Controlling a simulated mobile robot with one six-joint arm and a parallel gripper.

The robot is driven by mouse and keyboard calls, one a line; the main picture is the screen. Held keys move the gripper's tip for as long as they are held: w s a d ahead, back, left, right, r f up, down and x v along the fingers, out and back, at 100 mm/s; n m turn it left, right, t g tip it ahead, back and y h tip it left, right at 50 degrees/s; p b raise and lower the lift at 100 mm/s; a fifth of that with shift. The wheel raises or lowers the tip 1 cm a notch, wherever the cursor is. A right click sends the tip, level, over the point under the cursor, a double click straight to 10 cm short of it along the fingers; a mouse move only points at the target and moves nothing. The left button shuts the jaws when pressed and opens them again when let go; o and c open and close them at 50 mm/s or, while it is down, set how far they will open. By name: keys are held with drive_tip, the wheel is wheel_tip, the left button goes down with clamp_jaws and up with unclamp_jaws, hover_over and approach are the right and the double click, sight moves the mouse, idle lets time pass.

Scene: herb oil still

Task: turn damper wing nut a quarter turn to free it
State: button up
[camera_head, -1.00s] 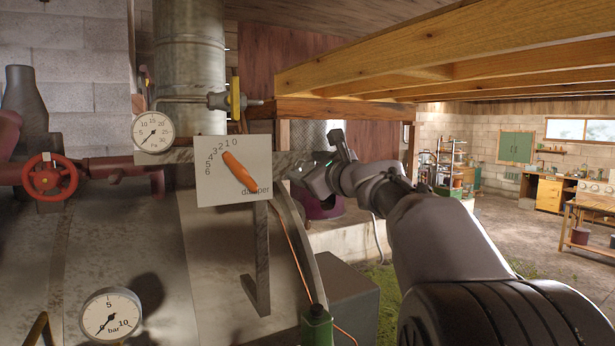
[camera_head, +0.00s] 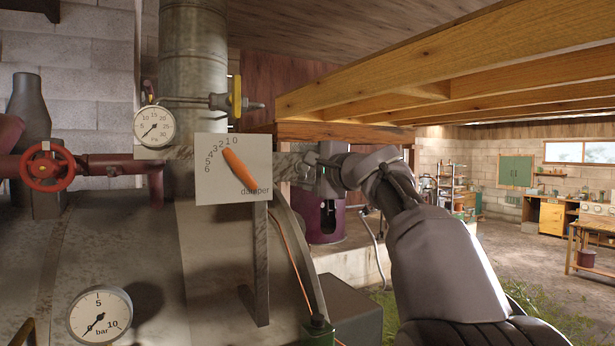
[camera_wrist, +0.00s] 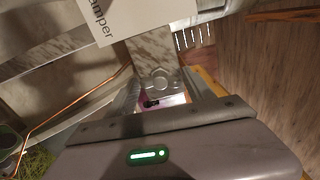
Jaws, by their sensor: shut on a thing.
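The white damper plate (camera_head: 220,190) bears a scale from 0 to 6 and the word "damper". Its orange handle (camera_head: 238,168) slants, with its upper end near the 2. A grey mottled bar (camera_head: 287,166) runs right from behind the plate to my gripper (camera_head: 318,168). In the wrist view, a small rounded metal piece, seemingly the wing nut (camera_wrist: 160,78), sits at the bar's end between the fingers of my gripper (camera_wrist: 158,96). My gripper is shut on it. The nut's wings are mostly hidden, so I cannot tell its turn angle.
A small gauge (camera_head: 154,126) and a red valve wheel (camera_head: 47,171) are left of the plate. A larger bar gauge (camera_head: 99,314) is below on the still. A wooden overhead frame (camera_head: 440,65) spans the upper right. Open floor (camera_head: 510,250) lies to the right.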

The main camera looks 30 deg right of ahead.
drive_tip(key=shift+n+b, duration=0.7)
drive_tip(key=shift+n, duration=0.9)
drive_tip(key=o, duration=1.3)
drive_tip(key=s+b, duration=0.1)
drive_tip(key=s, duration=0.4)
drive_tip(key=s+b, duration=0.2)
drive_tip(key=s, duration=0.4)
drive_tip(key=s+b, duration=0.2)
drive_tip(key=s, duration=0.4)
drive_tip(key=shift+s+d, duration=0.25)
drive_tip(key=shift+d, duration=0.05)
